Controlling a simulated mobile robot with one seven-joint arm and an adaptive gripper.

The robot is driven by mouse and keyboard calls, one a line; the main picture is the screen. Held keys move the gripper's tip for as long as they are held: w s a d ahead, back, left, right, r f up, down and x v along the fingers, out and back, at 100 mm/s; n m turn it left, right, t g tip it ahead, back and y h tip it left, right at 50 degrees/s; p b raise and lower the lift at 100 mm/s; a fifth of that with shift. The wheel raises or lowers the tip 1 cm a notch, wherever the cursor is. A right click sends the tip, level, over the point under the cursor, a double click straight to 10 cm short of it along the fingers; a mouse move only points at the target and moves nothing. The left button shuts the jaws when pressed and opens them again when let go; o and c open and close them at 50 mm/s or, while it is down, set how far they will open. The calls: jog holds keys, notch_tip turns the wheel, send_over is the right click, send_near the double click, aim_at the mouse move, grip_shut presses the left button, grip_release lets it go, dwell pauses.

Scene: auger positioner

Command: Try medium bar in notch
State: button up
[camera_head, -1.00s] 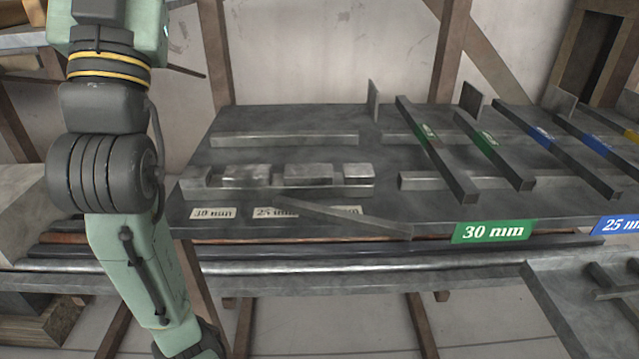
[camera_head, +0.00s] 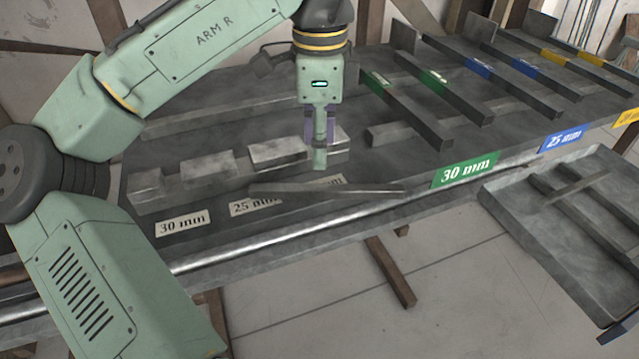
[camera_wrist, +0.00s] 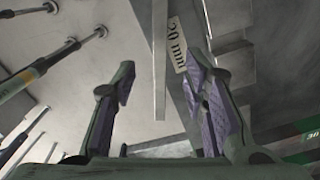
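A loose grey bar (camera_head: 355,189) lies on the dark table in front of the notched gauge, partly over the 25 mm and 20 mm labels. The gauge is a grey rail (camera_head: 150,202) with raised blocks (camera_head: 280,152) and gaps between them. My gripper (camera_head: 320,158) points down near the gauge's right end, hiding part of it. In the wrist view my gripper (camera_wrist: 160,72) is open, with the loose bar (camera_wrist: 160,75) showing between its fingers. I see nothing held. The gauge (camera_wrist: 232,65) is to the right there. Whether the fingers touch anything is unclear.
Bars with green (camera_head: 408,95), blue (camera_head: 505,85) and yellow marks rest on racks at the right, behind the 30 mm (camera_head: 465,170) and 25 mm signs. A grey tray (camera_head: 590,255) holds more bars at the lower right. The front edge is close to the loose bar.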

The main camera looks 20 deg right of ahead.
aim_at(327, 187)
notch_tip(327, 187, down, 3)
jog(key=shift+f, duration=0.1)
jog(key=shift+s+d+f+p, duration=0.1)
jog(key=shift+d+f+p, duration=0.15)
jog(key=shift+f, duration=0.65)
jog(key=shift+s+d+f+p, duration=0.1)
jog(key=shift+f+p, duration=0.15)
jog(key=shift+f, duration=0.6)
jog(key=shift+s+d+f+p, duration=0.1)
jog(key=shift+d+f+p, duration=0.15)
jog(key=shift+f, duration=0.65)
jog(key=shift+c, duration=0.4)
grip_shut()
jog(key=shift+w+r, duration=0.1)
